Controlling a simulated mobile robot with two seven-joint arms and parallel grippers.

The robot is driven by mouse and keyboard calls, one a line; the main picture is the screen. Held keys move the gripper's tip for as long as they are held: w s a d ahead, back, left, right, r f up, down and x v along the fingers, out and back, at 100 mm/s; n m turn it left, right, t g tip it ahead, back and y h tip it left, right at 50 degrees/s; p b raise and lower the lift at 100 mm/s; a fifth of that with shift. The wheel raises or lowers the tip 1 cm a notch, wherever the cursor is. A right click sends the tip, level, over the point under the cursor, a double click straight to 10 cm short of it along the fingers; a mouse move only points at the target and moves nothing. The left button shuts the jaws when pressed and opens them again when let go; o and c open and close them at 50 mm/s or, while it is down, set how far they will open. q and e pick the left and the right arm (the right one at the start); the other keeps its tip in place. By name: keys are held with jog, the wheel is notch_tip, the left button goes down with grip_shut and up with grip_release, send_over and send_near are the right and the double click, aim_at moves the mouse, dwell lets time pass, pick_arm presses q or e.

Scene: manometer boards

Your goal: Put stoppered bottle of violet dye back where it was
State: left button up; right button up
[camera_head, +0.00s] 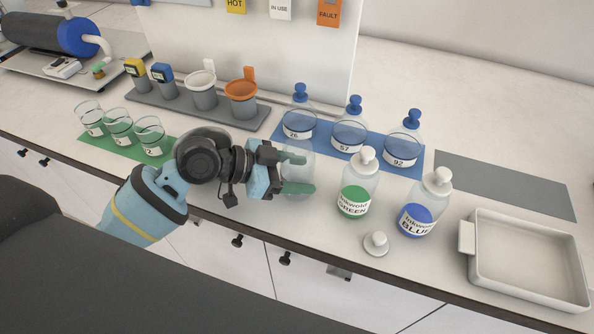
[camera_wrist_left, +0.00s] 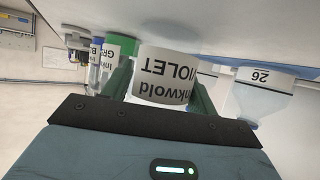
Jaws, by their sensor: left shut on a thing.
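My left gripper (camera_head: 308,174) is shut on the bottle of violet dye (camera_head: 298,157), in front of the blue mat. In the head view the fingers and wrist hide much of the bottle, and I make out no stopper on it. In the left wrist view its white label (camera_wrist_left: 165,75) reads "Inkwold VIOLET", upside down, between the fingers. A loose white stopper (camera_head: 376,243) lies on the counter near the front edge. The green dye bottle (camera_head: 358,187) and the blue dye bottle (camera_head: 425,206) stand to the right, both white-stoppered. My right gripper is not in view.
Blue-stoppered bottles 26 (camera_head: 299,122), 57 (camera_head: 350,132) and 92 (camera_head: 402,148) stand on a blue mat close behind. A white tray (camera_head: 465,238) is at right, a bare grey mat (camera_head: 505,184) behind it. Beakers (camera_head: 120,124) and a cup rack (camera_head: 192,112) are left.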

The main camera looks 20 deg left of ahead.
pick_arm(q)
jog(key=shift+f, duration=0.1)
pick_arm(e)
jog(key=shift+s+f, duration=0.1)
pick_arm(q)
jog(key=o, duration=1)
jog(key=shift+o, duration=0.2)
jog(key=shift+r, duration=0.2)
jog(key=shift+s+a, duration=0.15)
jog(key=shift+a, duration=0.15)
jog(key=b+v, duration=0.1)
jog(key=v, duration=0.8)
jog(key=shift+s+a+r, duration=0.15)
jog(key=shift+s+a, duration=0.05)
jog(key=shift+a, duration=0.15)
jog(key=shift+s+a+r, duration=0.35)
jog(key=shift+a+r, duration=0.15)
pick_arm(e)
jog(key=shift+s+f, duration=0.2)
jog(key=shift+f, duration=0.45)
